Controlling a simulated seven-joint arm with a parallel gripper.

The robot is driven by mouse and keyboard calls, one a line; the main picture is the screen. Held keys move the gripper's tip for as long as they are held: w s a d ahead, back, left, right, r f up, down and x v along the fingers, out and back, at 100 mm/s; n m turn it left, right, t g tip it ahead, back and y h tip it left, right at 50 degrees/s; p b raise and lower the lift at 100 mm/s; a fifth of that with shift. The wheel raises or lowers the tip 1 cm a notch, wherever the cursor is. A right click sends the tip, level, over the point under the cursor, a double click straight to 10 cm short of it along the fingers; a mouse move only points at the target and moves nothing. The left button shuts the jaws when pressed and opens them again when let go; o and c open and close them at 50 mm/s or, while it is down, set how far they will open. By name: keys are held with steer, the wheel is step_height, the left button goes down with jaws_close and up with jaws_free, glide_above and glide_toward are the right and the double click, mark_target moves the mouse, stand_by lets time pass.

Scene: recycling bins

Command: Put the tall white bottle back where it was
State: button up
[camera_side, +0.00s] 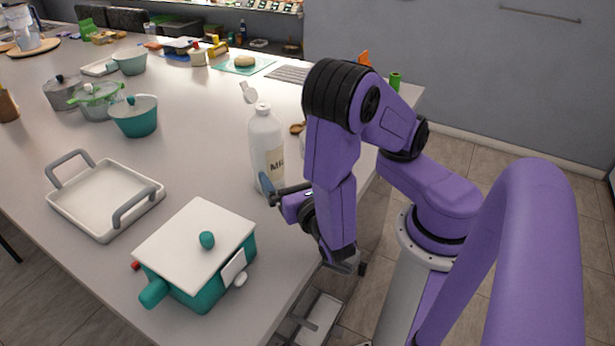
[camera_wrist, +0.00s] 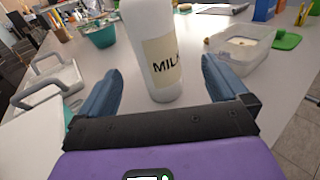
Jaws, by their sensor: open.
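The tall white bottle (camera_side: 266,146), with a label reading "MILK", stands upright on the table near its right edge in the side view. It also shows in the wrist view (camera_wrist: 153,50), where its top is cut off. My gripper (camera_side: 270,189) is low beside the bottle, on its near side. In the wrist view my gripper (camera_wrist: 160,90) is open, with one blue finger to each side of the bottle's lower part. The bottle appears ahead of or between the fingertips; I cannot tell how deep it sits. No finger visibly touches it.
A teal pot with white lid (camera_side: 196,243) stands at the table's front, close to my gripper. A white tray with grey handles (camera_side: 105,198) lies left of it. A clear container (camera_wrist: 240,50) is right of the bottle. Teal bowls (camera_side: 134,116) stand farther back.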

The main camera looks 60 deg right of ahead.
steer(key=s+d+r+m+g+y, duration=0.1)
steer(key=s+d+m+g, duration=0.3)
steer(key=s+m+g, duration=0.55)
steer(key=s+a+r+m+g+y, duration=0.4)
steer(key=a+m+y, duration=0.1)
steer(key=y, duration=0.4)
steer(key=shift+s+a+r+m+g+y, duration=0.2)
steer(key=shift+a+r+m+g+y, duration=0.2)
steer(key=shift+m, duration=0.35)
steer(key=shift+d, duration=0.1)
stand_by(0.7)
